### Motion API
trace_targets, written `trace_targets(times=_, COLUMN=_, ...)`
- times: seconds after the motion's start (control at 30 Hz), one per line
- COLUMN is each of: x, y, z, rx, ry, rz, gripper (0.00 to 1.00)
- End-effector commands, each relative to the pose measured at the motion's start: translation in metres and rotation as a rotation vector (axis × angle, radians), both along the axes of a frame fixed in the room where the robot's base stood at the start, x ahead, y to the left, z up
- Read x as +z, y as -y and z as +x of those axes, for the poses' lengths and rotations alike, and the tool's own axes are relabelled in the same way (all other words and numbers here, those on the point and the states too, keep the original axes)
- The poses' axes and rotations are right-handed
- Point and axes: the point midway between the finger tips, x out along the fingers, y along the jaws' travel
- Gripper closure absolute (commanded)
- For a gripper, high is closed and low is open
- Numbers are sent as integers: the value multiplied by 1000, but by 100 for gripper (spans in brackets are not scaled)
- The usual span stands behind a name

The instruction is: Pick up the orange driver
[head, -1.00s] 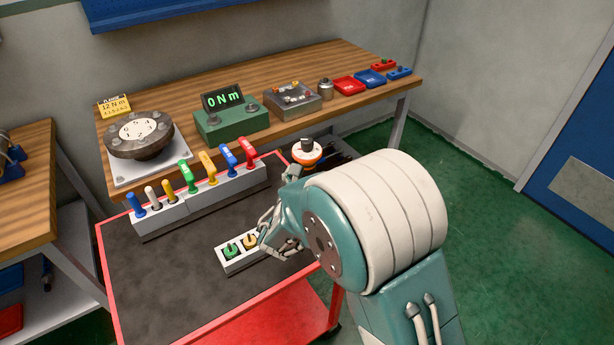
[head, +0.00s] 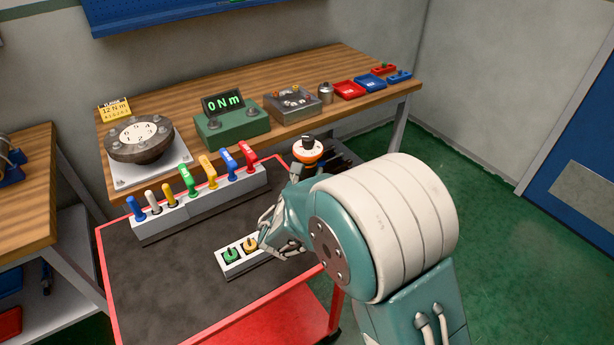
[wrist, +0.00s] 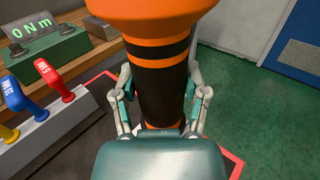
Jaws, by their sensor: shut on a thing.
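The orange driver (head: 307,152) has an orange and white head with a black top in the head view. In the wrist view the driver (wrist: 160,75) stands upright, with an orange upper part and a black body with orange bands. My gripper (wrist: 160,103) is shut on its black body, one finger on each side. In the head view my gripper (head: 280,225) is over the right part of the cart, partly hidden by my arm. The driver's lower end is hidden behind my wrist, so I cannot tell whether it touches the cart.
The red cart (head: 185,290) has a dark top. A rack (head: 200,212) of coloured-handled tools stands along its back, and a small block (head: 242,262) with green and yellow pieces sits near my gripper. Behind is a wooden bench (head: 215,88) with a green torque display (head: 231,118).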

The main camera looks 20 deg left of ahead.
Motion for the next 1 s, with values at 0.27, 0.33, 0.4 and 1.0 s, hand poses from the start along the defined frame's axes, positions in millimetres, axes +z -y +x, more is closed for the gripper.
trace_targets(times=0.27, x=69, y=0, z=0, rx=0, ry=10, rz=11, gripper=100)
trace_targets(times=0.33, x=87, y=0, z=0, rx=1, ry=10, rz=9, gripper=100)
trace_targets(times=0.4, x=105, y=0, z=0, rx=0, ry=9, rz=8, gripper=100)
trace_targets(times=1.0, x=171, y=-1, z=0, rx=1, ry=4, rz=2, gripper=100)
